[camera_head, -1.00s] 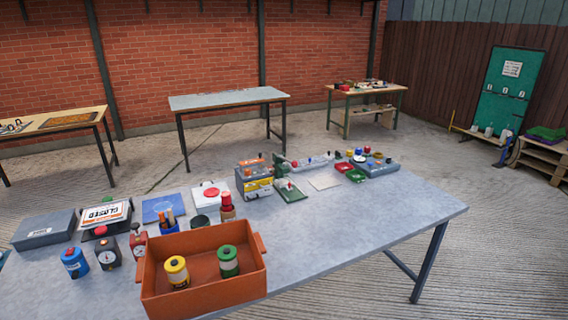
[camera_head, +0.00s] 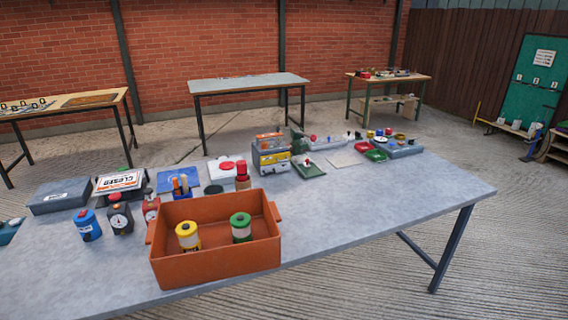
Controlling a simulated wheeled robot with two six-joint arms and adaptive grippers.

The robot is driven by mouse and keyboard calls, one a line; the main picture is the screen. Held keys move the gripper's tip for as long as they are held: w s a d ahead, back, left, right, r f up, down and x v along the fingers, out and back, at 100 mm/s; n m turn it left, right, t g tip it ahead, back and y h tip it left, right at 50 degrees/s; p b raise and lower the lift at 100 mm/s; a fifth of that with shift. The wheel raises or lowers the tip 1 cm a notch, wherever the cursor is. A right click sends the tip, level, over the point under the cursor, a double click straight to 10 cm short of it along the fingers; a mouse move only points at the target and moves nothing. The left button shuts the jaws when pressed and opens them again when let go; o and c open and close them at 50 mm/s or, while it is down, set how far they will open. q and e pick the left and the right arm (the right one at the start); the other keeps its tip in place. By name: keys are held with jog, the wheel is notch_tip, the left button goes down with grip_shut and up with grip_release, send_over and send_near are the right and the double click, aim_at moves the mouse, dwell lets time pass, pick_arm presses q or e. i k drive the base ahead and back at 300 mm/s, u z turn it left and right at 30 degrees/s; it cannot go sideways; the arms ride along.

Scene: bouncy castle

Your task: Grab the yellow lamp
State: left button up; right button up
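Neither of my grippers is in view.
Left of the crate stand a blue canister (camera_head: 89,226), a black gauge (camera_head: 120,216) and a red gauge (camera_head: 151,208). Behind are a CLOSED sign (camera_head: 119,182), a grey case (camera_head: 59,197) and stacked boxes (camera_head: 270,155). The grey table's (camera_head: 400,200) right part is clear.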

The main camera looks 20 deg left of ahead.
aim_at(189, 240)
jog(key=z, duration=1.05)
jog(key=i, duration=2.15)
jog(key=u, duration=2.85)
